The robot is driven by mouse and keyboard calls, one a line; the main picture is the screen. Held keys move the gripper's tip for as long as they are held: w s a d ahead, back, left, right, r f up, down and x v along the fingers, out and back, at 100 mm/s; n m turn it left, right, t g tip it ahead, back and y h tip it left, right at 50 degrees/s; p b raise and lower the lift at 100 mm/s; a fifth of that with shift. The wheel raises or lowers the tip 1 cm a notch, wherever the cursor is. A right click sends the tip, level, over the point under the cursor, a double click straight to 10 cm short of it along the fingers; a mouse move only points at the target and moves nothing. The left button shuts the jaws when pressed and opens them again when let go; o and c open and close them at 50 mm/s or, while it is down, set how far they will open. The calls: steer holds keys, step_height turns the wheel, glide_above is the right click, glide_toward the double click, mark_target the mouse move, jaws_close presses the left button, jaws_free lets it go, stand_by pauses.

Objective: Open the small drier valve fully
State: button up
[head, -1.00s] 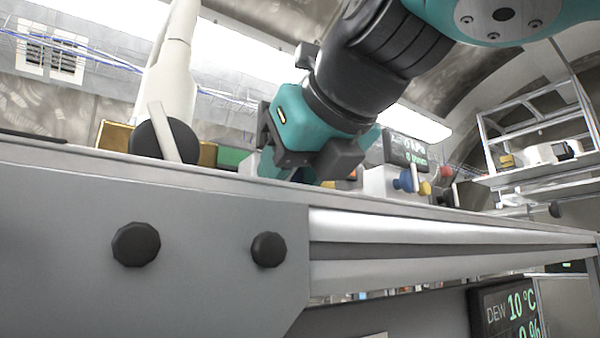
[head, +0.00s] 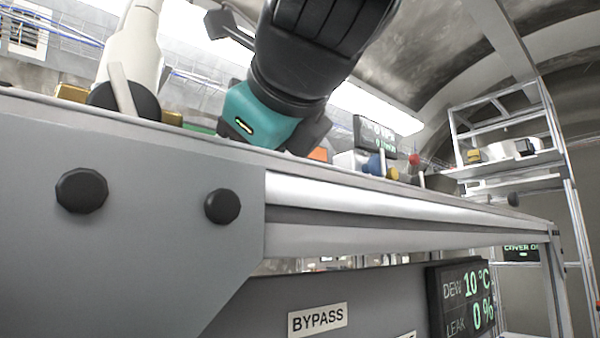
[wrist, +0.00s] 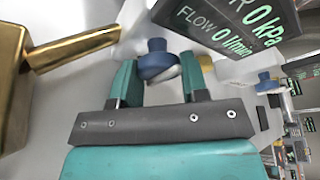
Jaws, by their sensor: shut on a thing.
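In the wrist view a small blue valve knob (wrist: 156,46) with a pale handle (wrist: 167,74) sits between the two teal fingers of my gripper (wrist: 157,72). My gripper is shut on this valve. No label on it can be read, so I cannot tell how far it is turned. In the head view my gripper (head: 262,122) is low behind the bench edge, and its fingertips and the held valve are hidden there.
A brass block with a bar (wrist: 75,47) stands left of my gripper. A display (wrist: 228,22) reading FLOW 0 l/min is close on the right. Another blue knob (wrist: 268,84) stands beyond. The bench (head: 120,150) fills the front; a BYPASS label (head: 318,320) and DEW display (head: 466,298) are below.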

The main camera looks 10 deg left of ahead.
steer(key=shift+r, duration=0.1)
stand_by(0.3)
steer(key=o, duration=0.9)
steer(key=shift+o, duration=0.2)
steer(key=shift+r, duration=0.15)
steer(key=shift+d+r, duration=0.1)
